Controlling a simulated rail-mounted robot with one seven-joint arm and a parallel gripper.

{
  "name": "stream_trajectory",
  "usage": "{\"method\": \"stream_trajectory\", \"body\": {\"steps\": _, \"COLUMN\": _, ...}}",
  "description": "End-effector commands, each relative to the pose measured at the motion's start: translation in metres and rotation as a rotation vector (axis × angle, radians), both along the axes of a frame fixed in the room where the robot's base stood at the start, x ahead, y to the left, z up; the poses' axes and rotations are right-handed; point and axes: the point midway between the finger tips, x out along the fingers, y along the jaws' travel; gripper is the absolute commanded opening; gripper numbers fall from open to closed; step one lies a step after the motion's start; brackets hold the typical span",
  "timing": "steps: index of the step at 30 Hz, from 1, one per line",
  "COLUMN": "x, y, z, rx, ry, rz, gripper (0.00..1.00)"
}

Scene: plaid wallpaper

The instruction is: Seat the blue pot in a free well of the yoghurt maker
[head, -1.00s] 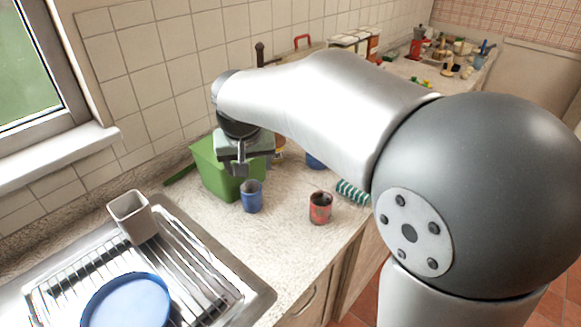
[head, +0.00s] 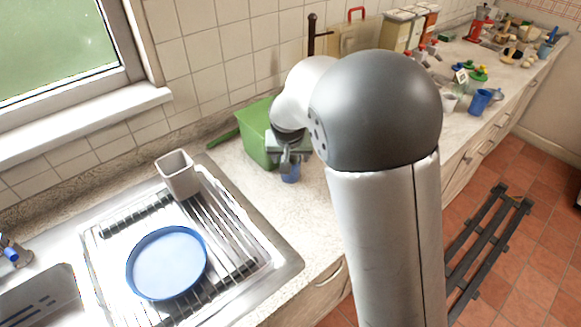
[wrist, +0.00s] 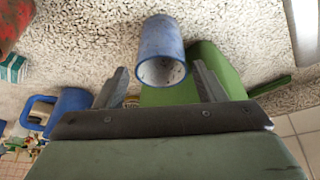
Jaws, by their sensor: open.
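The blue pot (head: 290,173) stands upright on the counter in front of a green bin. In the wrist view the blue pot (wrist: 158,50) shows its open, hollow mouth just beyond the fingertips. My gripper (head: 288,158) hangs over the pot in the head view, partly covering it. In the wrist view my gripper (wrist: 161,84) is open and empty, with one finger to each side of the pot's line and the pot not between them. I cannot make out the yoghurt maker in either view.
The green bin (head: 257,130) is close behind the pot. A blue mug (wrist: 68,108) and part of a red cup (wrist: 14,22) lie left in the wrist view. The sink rack holds a blue plate (head: 166,262) and a grey holder (head: 177,174). Many items crowd the far right counter.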

Motion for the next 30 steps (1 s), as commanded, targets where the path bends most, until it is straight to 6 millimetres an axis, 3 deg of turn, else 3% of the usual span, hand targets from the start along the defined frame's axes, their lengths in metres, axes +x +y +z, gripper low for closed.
{"method": "stream_trajectory", "body": {"steps": 6, "x": 0.011, "y": 0.000, "z": -0.028, "rx": -0.002, "ry": 0.003, "rz": -0.001, "gripper": 0.64}}
{"method": "stream_trajectory", "body": {"steps": 15, "x": 0.014, "y": 0.001, "z": -0.033, "rx": -0.001, "ry": 0.000, "rz": 0.000, "gripper": 0.64}}
{"method": "stream_trajectory", "body": {"steps": 19, "x": 0.014, "y": 0.001, "z": -0.033, "rx": -0.001, "ry": 0.000, "rz": 0.000, "gripper": 0.28}}
{"method": "stream_trajectory", "body": {"steps": 21, "x": 0.014, "y": 0.001, "z": -0.033, "rx": 0.000, "ry": -0.001, "rz": 0.000, "gripper": 0.23}}
{"method": "stream_trajectory", "body": {"steps": 30, "x": 0.014, "y": 0.001, "z": -0.030, "rx": 0.000, "ry": -0.002, "rz": 0.000, "gripper": 0.23}}
